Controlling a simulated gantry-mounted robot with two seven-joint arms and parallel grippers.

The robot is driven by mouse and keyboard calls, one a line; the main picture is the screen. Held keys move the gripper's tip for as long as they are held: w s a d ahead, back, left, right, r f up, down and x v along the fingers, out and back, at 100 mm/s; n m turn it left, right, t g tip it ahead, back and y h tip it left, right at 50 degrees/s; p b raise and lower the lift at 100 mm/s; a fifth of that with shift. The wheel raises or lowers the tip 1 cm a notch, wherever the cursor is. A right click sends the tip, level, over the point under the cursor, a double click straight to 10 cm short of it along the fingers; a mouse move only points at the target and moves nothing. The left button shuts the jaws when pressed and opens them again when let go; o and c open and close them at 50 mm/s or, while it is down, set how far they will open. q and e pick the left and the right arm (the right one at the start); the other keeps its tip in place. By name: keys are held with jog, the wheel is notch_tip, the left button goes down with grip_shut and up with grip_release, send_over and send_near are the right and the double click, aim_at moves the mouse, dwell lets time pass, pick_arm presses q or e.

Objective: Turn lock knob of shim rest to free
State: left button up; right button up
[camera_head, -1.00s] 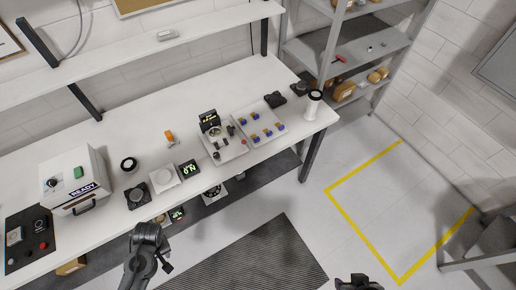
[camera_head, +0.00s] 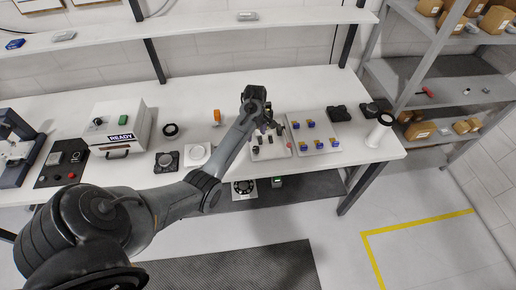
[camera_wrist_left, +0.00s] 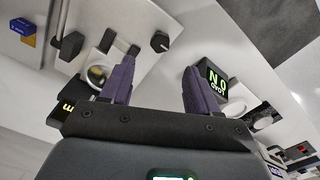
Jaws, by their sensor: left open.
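The fixture plate (camera_head: 268,153) lies on the bench, partly hidden behind my left arm. Which knob is the shim rest's lock knob I cannot tell. My left gripper (camera_head: 262,126) is over the plate; in its wrist view the left gripper (camera_wrist_left: 161,65) is open, with nothing between its fingers. My right gripper is not in view.
A tray (camera_head: 333,143) of blue-and-yellow blocks sits right of the fixture. A lit display (camera_wrist_left: 217,80) is by the right finger. A white cylinder (camera_head: 379,130) stands at the bench's right end. A white READY box (camera_head: 122,125) stands left. A shelf runs above the bench.

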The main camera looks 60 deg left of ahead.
aim_at(256, 148)
pick_arm(q)
notch_tip(256, 148, down, 9)
jog(key=shift+f, duration=0.2)
dwell(0.3)
jog(key=shift+d, duration=0.1)
jog(key=c, duration=1)
